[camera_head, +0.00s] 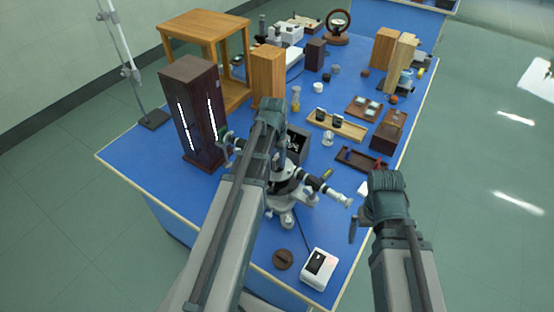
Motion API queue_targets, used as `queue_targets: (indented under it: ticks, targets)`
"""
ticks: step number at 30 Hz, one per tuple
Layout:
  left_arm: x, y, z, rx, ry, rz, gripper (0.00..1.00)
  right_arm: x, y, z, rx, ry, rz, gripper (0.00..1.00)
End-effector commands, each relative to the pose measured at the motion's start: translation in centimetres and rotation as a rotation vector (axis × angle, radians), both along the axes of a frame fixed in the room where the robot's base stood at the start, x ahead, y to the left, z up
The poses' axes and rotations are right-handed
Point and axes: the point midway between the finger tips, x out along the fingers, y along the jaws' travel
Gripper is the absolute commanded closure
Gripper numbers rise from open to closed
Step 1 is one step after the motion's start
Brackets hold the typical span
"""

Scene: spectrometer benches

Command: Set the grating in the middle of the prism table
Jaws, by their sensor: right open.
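The spectrometer (284,188) stands near the front of the blue bench, its telescope (325,188) pointing right. My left arm crosses in front of it and hides most of its middle, so I cannot make out the prism table. My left gripper (270,118) is above the spectrometer; its fingertips are hidden. A dark square plate (298,146) shows just right of my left wrist; I cannot tell whether it is the grating or whether it is held. My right gripper (358,222) is open, right of the telescope, apart from the spectrometer.
A tall dark lamp housing (194,112) with bright slits stands at the left. A white box (319,268) and a brown disc (283,259) lie near the front edge. Wooden trays (336,126) and blocks (388,132) fill the right side. The left front of the bench (150,155) is clear.

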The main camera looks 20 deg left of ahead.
Motion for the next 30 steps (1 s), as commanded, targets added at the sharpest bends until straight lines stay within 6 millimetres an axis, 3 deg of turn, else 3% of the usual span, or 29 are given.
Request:
queue_targets:
  ticks: [11, 17, 30]
  targets:
    - [0.0, 0.0, 0.1, 0.0, 0.0, 0.0, 0.53, 0.0, 0.0, 0.1, 0.0, 0.0, 0.0, 0.0]
    - [-0.1, 0.0, 1.2, 0.0, 0.0, 0.0, 0.53, 0.0, 0.0, 1.2, 0.0, 0.0, 0.0, 0.0]
    - [-0.5, 0.1, 7.3, 0.0, 0.0, 0.0, 0.53, 0.0, 0.0, 7.3, 0.0, 0.0, 0.0, 0.0]
